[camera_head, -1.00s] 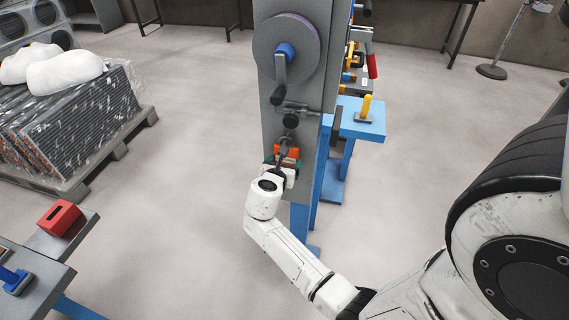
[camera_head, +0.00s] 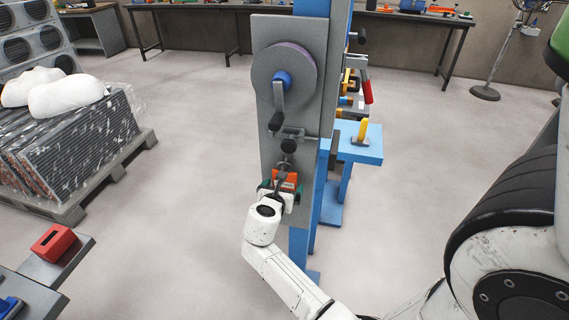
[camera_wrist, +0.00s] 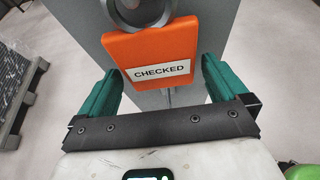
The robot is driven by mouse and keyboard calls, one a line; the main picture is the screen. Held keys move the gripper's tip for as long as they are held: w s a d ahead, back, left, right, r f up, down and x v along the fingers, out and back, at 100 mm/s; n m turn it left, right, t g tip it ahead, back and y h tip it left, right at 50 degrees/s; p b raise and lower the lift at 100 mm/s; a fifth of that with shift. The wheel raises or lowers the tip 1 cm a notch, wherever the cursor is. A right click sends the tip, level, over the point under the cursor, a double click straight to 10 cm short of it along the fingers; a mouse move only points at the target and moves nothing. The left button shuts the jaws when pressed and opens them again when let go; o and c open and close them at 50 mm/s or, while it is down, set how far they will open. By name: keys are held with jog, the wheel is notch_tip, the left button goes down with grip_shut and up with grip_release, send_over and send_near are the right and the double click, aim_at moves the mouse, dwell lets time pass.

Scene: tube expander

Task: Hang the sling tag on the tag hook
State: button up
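The orange sling tag (camera_head: 286,180) is at the lower part of the grey panel (camera_head: 306,208), below a dark round fitting. In the wrist view the tag (camera_wrist: 155,52) faces me with a white "CHECKED" label, in front of the panel. A grey metal ring (camera_wrist: 137,12) is at its top edge, cut off by the frame, so I cannot tell how it sits on the hook. My gripper (camera_wrist: 158,66) has its green fingers apart, one on each side of the tag's lower part, with slight gaps visible. In the head view my gripper (camera_head: 281,190) is just below the tag.
A grinding-type wheel (camera_head: 297,62) with a crank handle is higher on the panel. A blue stand (camera_head: 361,146) with a yellow-handled tool is to the right. A red box (camera_head: 53,243) is on a bench at lower left. A loaded pallet (camera_head: 75,200) is at left. Floor between is clear.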

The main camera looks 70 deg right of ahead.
jog(key=shift+a, duration=0.1)
jog(key=w+v, duration=0.1)
jog(key=v, duration=0.9)
jog(key=shift+s+a+r, duration=0.2)
jog(key=shift+s+a, duration=0.05)
jog(key=shift+s, duration=0.2)
jog(key=shift+a, duration=0.1)
jog(key=a+p, duration=0.4)
jog(key=a, duration=0.4)
jog(key=shift+s+a, duration=0.35)
dwell(0.6)
